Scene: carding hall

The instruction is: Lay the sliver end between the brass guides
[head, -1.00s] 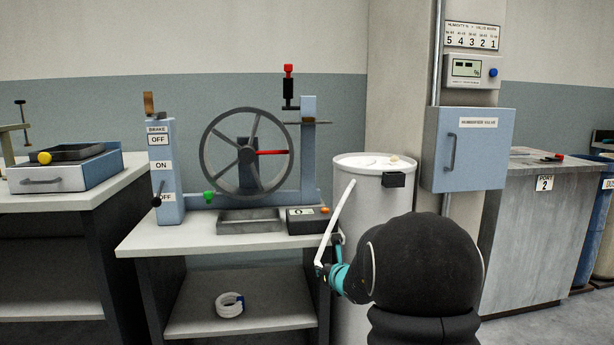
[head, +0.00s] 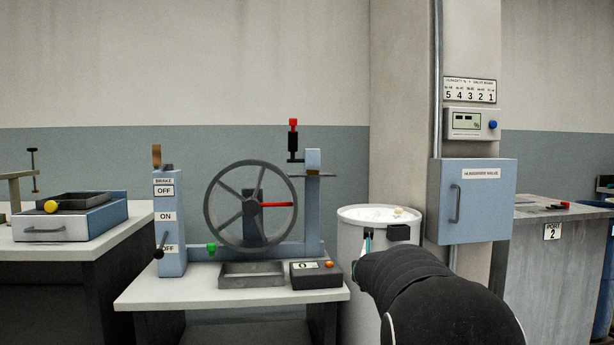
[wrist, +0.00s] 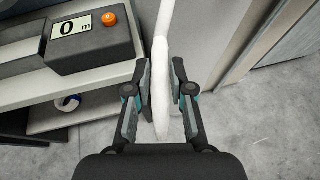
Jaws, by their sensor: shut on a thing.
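The white sliver (wrist: 163,60) runs between the two fingers of my gripper (wrist: 161,80) in the wrist view, and the gripper is shut on it. Its rounded end sticks out past the fingers toward the palm; the other way it runs off the top of the picture. In the head view my gripper (head: 367,240) is in front of the white can (head: 360,270), just below its rim, partly hidden by my arm. The sliver is hardly visible there. I cannot make out the brass guides in either view.
A bench (head: 150,293) carries a spoked wheel (head: 210,205), a brake post (head: 168,235), a metal tray (head: 252,281) and a counter box (head: 318,281) reading 0, with an orange button. A blue valve cabinet (head: 487,215) is right of the can. Pale scraps lie on the can's top.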

